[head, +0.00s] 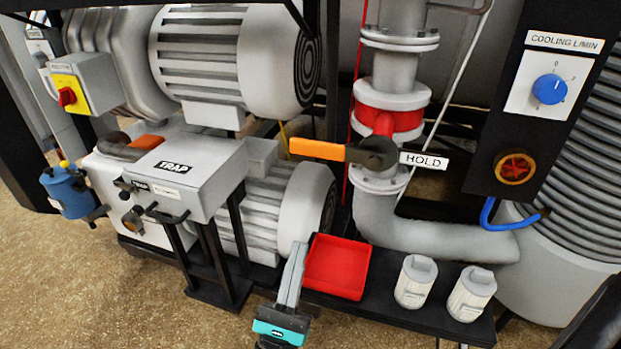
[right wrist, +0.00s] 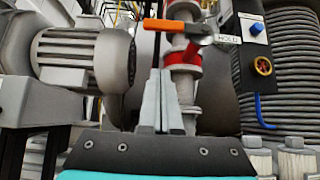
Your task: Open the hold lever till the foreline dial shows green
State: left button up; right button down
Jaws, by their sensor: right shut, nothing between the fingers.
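The hold lever has an orange handle (head: 317,149) that points left, roughly level, from a dark hub (head: 373,153) on a red valve body (head: 390,112) in the grey vertical pipe. A white HOLD label (head: 424,160) is at its right. In the right wrist view the orange handle (right wrist: 164,25) is above the fingertips. My right gripper (head: 298,246) is shut and empty, pointing up below the lever and apart from it. Its closed fingers also show in the right wrist view (right wrist: 161,72). My left gripper is not in view. I cannot make out a foreline dial in either view.
A red tray (head: 337,266) sits just right of my gripper, with two white canisters (head: 416,281) (head: 472,294) farther right. The grey TRAP box (head: 190,165) and a pump motor (head: 290,205) are at left. A dark panel at right carries a blue cooling knob (head: 549,89).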

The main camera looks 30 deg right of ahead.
aim_at(336, 153)
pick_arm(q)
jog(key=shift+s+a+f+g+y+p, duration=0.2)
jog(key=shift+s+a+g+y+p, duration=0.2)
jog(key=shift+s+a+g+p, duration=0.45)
pick_arm(e)
jog(key=s+a+r+x, duration=0.1)
jog(key=r+x, duration=0.1)
jog(key=x, duration=1)
jog(key=shift+r, duration=0.25)
